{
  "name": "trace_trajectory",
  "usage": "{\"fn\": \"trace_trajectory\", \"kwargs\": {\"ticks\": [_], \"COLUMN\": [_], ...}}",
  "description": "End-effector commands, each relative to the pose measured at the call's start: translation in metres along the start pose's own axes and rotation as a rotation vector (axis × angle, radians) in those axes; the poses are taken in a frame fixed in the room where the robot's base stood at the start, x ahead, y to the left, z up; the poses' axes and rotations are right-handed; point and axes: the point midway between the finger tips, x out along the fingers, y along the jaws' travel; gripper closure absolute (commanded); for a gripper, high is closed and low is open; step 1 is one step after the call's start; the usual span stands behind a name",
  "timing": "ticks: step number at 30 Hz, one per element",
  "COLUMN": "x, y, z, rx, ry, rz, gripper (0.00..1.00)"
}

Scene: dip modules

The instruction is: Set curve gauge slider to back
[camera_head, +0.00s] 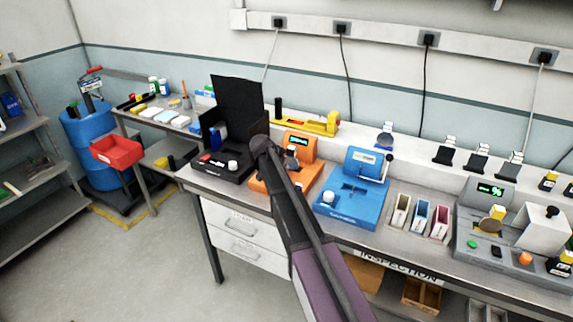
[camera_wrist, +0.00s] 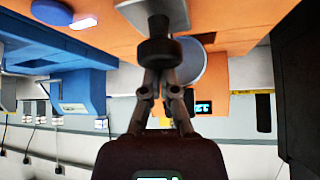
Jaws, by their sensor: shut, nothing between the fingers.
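An orange gauge (camera_head: 303,147) with a small lit display stands on the bench between a black device and a blue device. My arm covers part of it, and I cannot read which device is the curve gauge. The orange body fills the upper part of the wrist view (camera_wrist: 240,22). A dark round knob (camera_wrist: 158,50) on a short stem is right at my fingertips there. My gripper (camera_wrist: 160,74) is shut with nothing between its fingers, its tips close to this knob; I cannot tell whether they touch it.
The blue device (camera_head: 352,203) with a white knob is to the right. The black device (camera_head: 229,160) with its tall dark panel stands to the left. Small bins (camera_head: 421,216) and a grey device (camera_head: 482,195) are farther right. A yellow tool (camera_head: 318,124) lies behind.

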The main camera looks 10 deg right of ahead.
Motion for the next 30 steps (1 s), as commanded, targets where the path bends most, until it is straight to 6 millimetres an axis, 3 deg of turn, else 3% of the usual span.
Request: {"fn": "trace_trajectory", "kwargs": {"ticks": [3,7,22,30], "x": [-0.014,-0.022,-0.025,-0.041], "y": [0.008,0.011,0.011,0.009], "z": [0.018,0.028,0.029,0.027], "rx": [-0.002,-0.001,0.000,-0.001], "ry": [-0.001,-0.002,-0.008,-0.008], "rz": [-0.001,0.000,0.002,0.001], "gripper": [1.00,1.00,1.00,1.00]}}
